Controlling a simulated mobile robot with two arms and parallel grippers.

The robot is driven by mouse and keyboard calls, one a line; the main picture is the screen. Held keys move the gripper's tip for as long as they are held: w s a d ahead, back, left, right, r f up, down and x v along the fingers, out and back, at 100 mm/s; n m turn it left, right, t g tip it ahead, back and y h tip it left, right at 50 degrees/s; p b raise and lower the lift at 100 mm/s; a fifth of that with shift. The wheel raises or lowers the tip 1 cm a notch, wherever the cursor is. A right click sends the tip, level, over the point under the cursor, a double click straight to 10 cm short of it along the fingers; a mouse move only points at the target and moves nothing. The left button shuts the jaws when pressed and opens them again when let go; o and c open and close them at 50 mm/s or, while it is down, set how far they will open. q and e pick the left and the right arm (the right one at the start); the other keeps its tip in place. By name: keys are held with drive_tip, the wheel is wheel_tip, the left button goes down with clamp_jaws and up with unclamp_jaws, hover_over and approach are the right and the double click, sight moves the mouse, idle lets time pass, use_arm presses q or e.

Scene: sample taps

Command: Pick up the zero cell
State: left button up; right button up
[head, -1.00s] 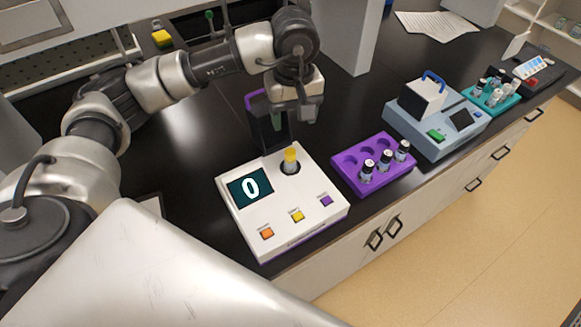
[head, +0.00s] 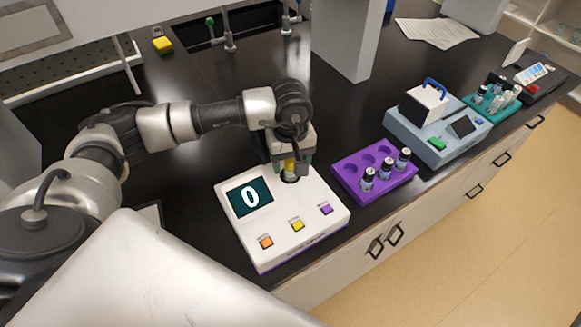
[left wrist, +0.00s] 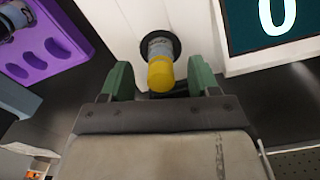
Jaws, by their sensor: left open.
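The zero cell (head: 290,165) is a small vial with a yellow cap. It stands in the round well of the white meter (head: 266,226), whose display reads 0. In the left wrist view the zero cell (left wrist: 161,67) shows its yellow cap and grey-blue body between the two green fingertips. My left gripper (head: 291,169) is over the well from above and behind. In the left wrist view my left gripper (left wrist: 160,80) is open, with a finger on each side of the cell and gaps visible. My right gripper is not in view.
A grey pillar (head: 343,40) rises behind.

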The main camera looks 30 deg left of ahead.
use_arm(q)
wheel_tip(320, 180, down, 2)
drive_tip(key=shift+f, duration=0.25)
drive_tip(key=shift+c, duration=0.8)
drive_tip(key=c, duration=0.7)
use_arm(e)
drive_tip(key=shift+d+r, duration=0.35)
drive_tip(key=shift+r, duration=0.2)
use_arm(q)
drive_tip(key=shift+r, duration=0.15)
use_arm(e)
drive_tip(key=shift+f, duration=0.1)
